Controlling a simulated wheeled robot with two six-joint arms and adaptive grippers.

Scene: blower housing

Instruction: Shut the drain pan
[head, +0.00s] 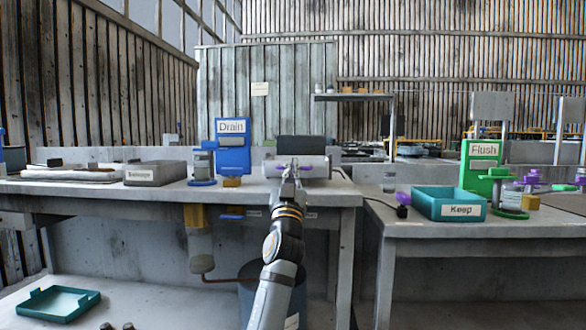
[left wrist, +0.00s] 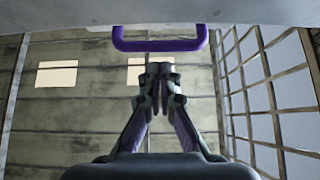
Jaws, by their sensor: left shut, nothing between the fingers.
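A pale grey housing (head: 313,167) stands on the left bench, partly hidden behind my left gripper (head: 291,170). A bit of purple shows on it beside the fingers. In the left wrist view, a purple bar handle (left wrist: 160,46) sticks out from a pale grey surface (left wrist: 70,12). My left gripper (left wrist: 160,72) is shut and empty, its tips just short of the handle in the picture; I cannot tell whether they touch. Which part is the drain pan, and how far it stands open, I cannot tell. My right gripper is not in view.
A blue Drain sign (head: 233,150), a grey labelled bin (head: 155,173) and a dark box (head: 300,145) are on the left bench. A teal Keep tray (head: 449,205) and a green Flush sign (head: 480,165) are on the right bench. A blue barrel (head: 250,300) stands below.

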